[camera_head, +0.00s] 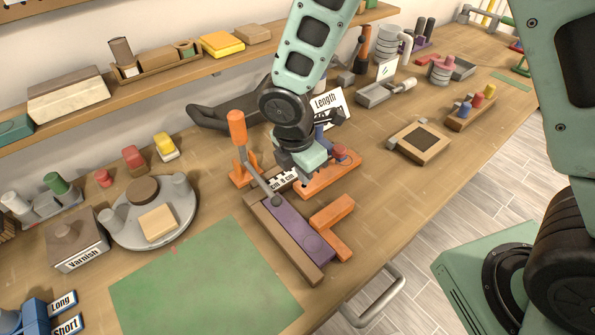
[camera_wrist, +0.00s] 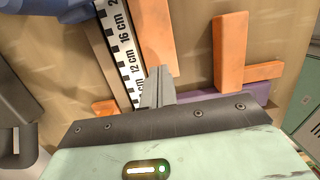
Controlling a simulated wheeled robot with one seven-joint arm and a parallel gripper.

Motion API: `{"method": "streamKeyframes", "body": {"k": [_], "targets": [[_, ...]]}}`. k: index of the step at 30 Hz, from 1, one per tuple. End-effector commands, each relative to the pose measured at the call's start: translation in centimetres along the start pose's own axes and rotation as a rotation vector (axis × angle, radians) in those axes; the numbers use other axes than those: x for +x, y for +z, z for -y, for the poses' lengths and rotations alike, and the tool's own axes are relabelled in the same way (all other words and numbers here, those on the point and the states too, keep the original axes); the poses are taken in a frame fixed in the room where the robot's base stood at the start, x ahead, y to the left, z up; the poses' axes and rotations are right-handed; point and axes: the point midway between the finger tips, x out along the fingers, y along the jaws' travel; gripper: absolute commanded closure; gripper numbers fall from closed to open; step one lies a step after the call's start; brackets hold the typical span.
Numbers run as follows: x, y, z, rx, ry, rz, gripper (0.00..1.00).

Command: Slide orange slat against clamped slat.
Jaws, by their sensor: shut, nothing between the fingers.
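A purple slat (camera_head: 297,226) lies beside a brown rail, with the arm of an orange-handled toggle clamp (camera_head: 237,128) reaching over its far end. It also shows in the wrist view (camera_wrist: 240,91), partly hidden by my gripper. An orange slat (camera_head: 332,179) lies beyond that end; in the wrist view the slat (camera_wrist: 152,35) runs alongside a centimetre ruler (camera_wrist: 122,48). My gripper (camera_wrist: 158,72) is shut and empty, its fingertips over the orange slat's near part. They hide that end, so I cannot tell whether it touches the purple slat. My gripper also shows in the head view (camera_head: 302,178).
A green mat (camera_head: 205,285) lies to the left. A "Length" sign (camera_head: 327,104) stands behind my gripper. A wooden block with a dark square (camera_head: 420,141) lies to the right, with bare table between.

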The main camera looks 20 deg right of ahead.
Motion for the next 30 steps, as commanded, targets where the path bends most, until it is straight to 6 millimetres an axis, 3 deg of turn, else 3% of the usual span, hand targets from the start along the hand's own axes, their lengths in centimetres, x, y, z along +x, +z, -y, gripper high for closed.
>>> {"method": "streamKeyframes", "body": {"k": [6,12,18,30], "targets": [[0.4,4.7,0.1,0.006,-0.003,0.000,1.00],[1.2,7.5,0.1,0.002,-0.003,0.000,1.00],[2.8,7.0,0.0,0.001,-0.001,-0.001,1.00],[3.2,6.8,0.2,0.001,-0.005,-0.002,1.00]]}}
